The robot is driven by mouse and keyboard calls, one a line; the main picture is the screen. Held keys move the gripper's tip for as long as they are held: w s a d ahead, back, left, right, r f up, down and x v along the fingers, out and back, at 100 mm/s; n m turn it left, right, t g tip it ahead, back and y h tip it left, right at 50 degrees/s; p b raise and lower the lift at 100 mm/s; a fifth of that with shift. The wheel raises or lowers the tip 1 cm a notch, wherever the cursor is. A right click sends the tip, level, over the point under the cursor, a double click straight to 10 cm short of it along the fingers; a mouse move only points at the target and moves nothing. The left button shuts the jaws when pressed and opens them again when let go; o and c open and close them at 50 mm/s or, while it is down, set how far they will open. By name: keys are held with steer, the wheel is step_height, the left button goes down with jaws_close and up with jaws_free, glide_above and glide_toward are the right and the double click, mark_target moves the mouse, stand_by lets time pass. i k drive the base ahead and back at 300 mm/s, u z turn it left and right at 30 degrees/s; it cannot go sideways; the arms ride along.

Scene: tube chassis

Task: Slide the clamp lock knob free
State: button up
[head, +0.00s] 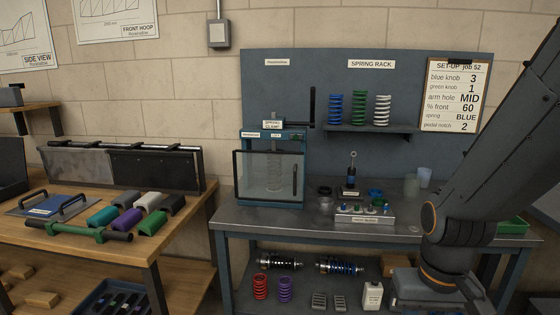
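A blue-framed rig with a clear guard door (268,176) stands at the left end of the grey bench. A coil spring shows dimly behind the clear panel, and a black upright lever (312,105) stands at its upper right. A small labelled block (273,125) sits on top; I cannot read it surely. I cannot pick out the clamp lock knob for certain at this size. A low grey block with several small coloured knobs (364,213) sits at the bench's front. My gripper is not in view; only my dark arm links show at the right.
A damper part (351,175) stands upright on the grey bench (250,216), near rings and cups. Blue, green and white springs (359,109) stand on the rack shelf. A set-up board (455,95) hangs at right. A wooden bench (125,250) with grips stands left.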

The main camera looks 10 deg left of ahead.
mark_target(295, 136)
steer(key=u, duration=0.5)
steer(key=i, duration=0.75)
steer(key=z, duration=0.15)
